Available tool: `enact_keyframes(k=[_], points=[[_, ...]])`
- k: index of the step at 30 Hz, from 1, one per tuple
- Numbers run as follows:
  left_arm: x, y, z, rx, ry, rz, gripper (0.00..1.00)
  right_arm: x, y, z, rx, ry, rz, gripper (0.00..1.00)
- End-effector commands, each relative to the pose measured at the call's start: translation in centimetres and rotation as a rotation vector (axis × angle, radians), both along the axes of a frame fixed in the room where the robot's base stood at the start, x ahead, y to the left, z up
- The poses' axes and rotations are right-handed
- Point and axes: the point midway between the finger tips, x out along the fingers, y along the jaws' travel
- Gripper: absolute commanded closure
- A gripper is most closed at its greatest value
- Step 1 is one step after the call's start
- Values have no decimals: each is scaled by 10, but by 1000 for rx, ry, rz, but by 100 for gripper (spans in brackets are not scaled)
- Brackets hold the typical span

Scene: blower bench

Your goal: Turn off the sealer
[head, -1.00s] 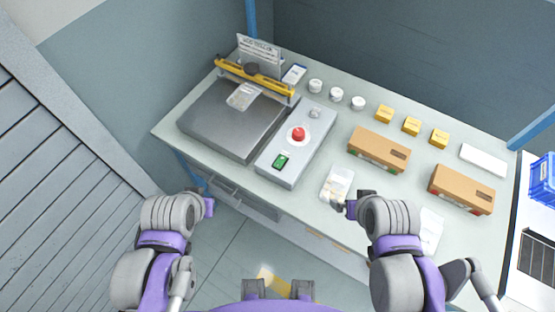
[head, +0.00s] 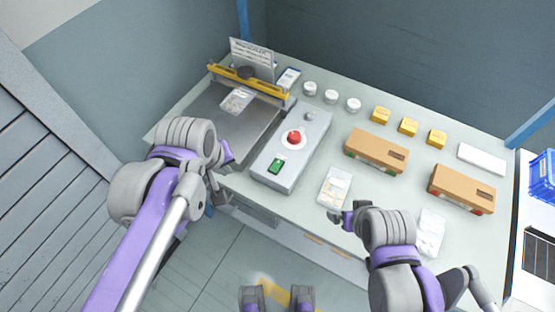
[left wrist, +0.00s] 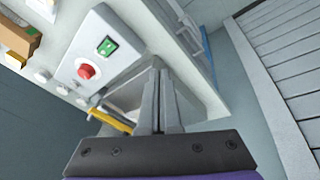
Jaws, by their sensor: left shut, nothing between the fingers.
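The sealer (head: 200,118) stands at the left end of the bench, with a dark flat bed and a yellow bar (head: 248,82) across its back. Its grey control box (head: 267,160) carries a red button (head: 293,138) and a green switch (head: 275,166). The left wrist view shows the same red button (left wrist: 86,71) and green switch (left wrist: 107,46). My left gripper (head: 225,171) is at the bench's front edge, left of the control box and apart from it. Its fingers (left wrist: 158,75) are together and empty. My right gripper (head: 340,216) is by the front edge, below a clear bag; its jaws are unclear.
A clear bag (head: 334,187) lies right of the control box. Two cardboard boxes (head: 376,150) (head: 461,189), several yellow boxes (head: 408,127) and white jars (head: 331,97) stand farther back. A sign (head: 252,60) rises behind the yellow bar. A bag (head: 237,101) lies on the sealer bed.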

Motion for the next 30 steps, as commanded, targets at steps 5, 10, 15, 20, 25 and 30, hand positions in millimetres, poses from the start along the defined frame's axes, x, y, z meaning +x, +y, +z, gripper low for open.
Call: enact_keyframes(k=[5,10,15,20,25,30], points=[[40,-52,24,-83,119,251,100,-5,0,-21,0,10,0,0],[62,-90,40,-117,198,451,100,-7,0,-30,0,14,0,0],[70,-110,47,-128,234,563,100,-8,0,-35,0,16,0,0],[72,-114,49,-129,242,593,100,-8,0,-35,0,16,0,0],[72,-113,49,-130,241,592,100,-8,0,-35,0,16,0,0],[72,-114,45,-130,241,592,100,-8,0,-35,0,16,0,0]])
